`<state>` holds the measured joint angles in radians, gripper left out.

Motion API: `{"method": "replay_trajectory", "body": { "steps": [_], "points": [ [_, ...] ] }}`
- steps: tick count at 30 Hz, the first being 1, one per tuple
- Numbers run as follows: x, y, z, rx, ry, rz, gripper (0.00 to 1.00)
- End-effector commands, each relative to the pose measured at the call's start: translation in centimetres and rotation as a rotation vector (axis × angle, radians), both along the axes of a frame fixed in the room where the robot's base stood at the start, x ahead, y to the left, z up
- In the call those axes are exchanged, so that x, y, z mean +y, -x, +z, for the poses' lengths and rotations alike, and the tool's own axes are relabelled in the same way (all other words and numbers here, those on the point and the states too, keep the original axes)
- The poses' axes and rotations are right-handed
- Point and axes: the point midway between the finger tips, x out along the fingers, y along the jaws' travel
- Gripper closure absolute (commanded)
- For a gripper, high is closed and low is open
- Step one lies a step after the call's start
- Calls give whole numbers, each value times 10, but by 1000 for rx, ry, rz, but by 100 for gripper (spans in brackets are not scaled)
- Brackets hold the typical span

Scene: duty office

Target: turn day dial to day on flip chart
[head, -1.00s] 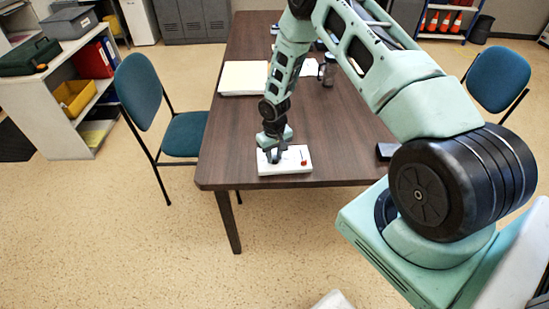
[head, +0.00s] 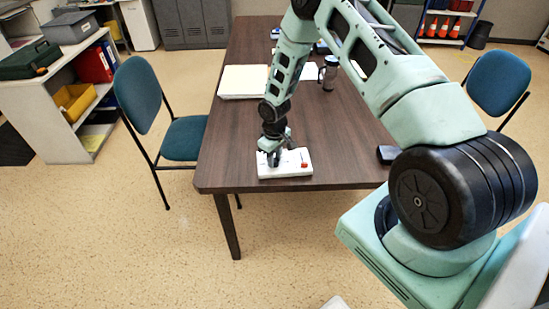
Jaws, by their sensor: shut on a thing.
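A white box-like panel (head: 290,173) lies flat on the brown table near its front edge. A small red part (head: 304,165) shows on its right half. My gripper (head: 273,160) points down onto the left half of the panel and is shut on the day dial there. The fingers hide the dial, so its pointer and markings cannot be read. A white pad (head: 243,80) lies flat farther back on the table. I cannot tell whether it or the panel is the flip chart.
The table (head: 235,145) is bare around the panel. A dark block (head: 388,154) lies at its right edge, and a mug (head: 328,72) stands farther back. Blue chairs stand left (head: 183,136) and right (head: 498,80). A shelf (head: 75,110) is at far left.

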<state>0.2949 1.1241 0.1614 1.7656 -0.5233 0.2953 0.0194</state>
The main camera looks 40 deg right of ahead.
Motion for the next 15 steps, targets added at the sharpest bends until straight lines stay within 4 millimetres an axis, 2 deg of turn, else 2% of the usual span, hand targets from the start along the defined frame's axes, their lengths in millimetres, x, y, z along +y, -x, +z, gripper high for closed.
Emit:
{"method": "replay_trajectory", "body": {
  "steps": [3, 4, 6, 15],
  "points": [
    [1, -1, 1, -2, -1, 1, 95],
    [1, -1, 1, -2, -1, 1, 64],
    [0, -1, 0, -2, -1, 0, 51],
    [0, -1, 2, -2, -1, -1, 51]
  ]
}}
